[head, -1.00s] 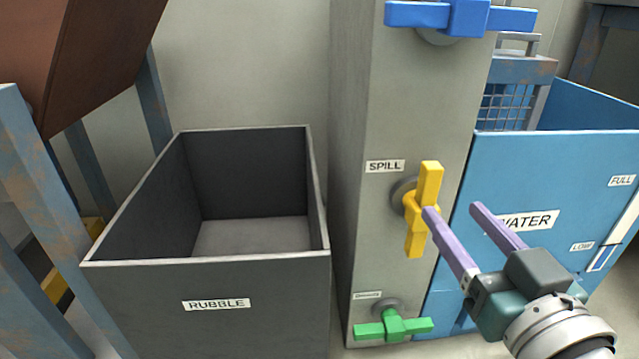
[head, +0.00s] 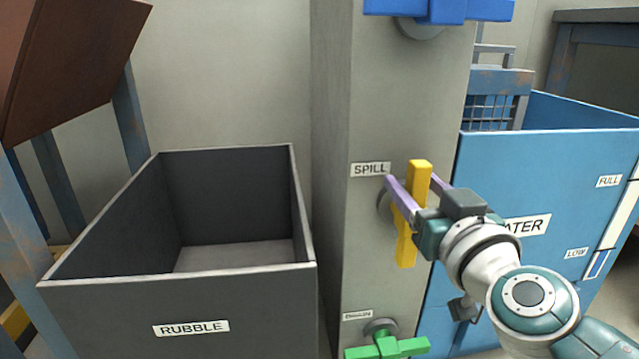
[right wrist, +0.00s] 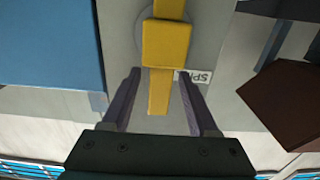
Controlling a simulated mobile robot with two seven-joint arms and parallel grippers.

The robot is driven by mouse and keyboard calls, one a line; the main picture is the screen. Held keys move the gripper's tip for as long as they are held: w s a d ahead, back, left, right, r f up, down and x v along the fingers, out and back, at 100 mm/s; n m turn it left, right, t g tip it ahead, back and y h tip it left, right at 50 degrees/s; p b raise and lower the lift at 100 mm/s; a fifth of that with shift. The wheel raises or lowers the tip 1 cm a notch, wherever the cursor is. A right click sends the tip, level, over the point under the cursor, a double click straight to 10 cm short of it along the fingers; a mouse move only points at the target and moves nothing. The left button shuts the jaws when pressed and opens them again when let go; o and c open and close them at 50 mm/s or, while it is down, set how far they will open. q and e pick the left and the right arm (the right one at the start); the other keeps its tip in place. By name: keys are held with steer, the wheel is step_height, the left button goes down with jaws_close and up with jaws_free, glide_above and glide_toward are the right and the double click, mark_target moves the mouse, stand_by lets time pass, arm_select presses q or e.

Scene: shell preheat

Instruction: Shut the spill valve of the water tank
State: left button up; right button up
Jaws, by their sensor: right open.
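The yellow spill valve handle (head: 408,245) stands upright on the grey column, beside the SPILL label (head: 370,169). My right gripper (head: 412,192) is at the handle, with one purple finger on each side of its bar. In the right wrist view the yellow handle (right wrist: 168,45) lies between the two open fingers (right wrist: 158,88), with a gap on both sides. The blue water tank (head: 480,165) stands to the right, partly hidden by my right arm. My left gripper is not in view.
A blue handle (head: 480,10) is higher on the column (head: 400,100) and a green handle (head: 388,349) is low on it. An open grey RUBBLE bin (head: 180,305) stands to the left. A rusty brown panel (head: 65,60) hangs at upper left.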

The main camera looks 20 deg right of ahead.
jaws_close()
stand_by(0.4)
stand_by(1.0)
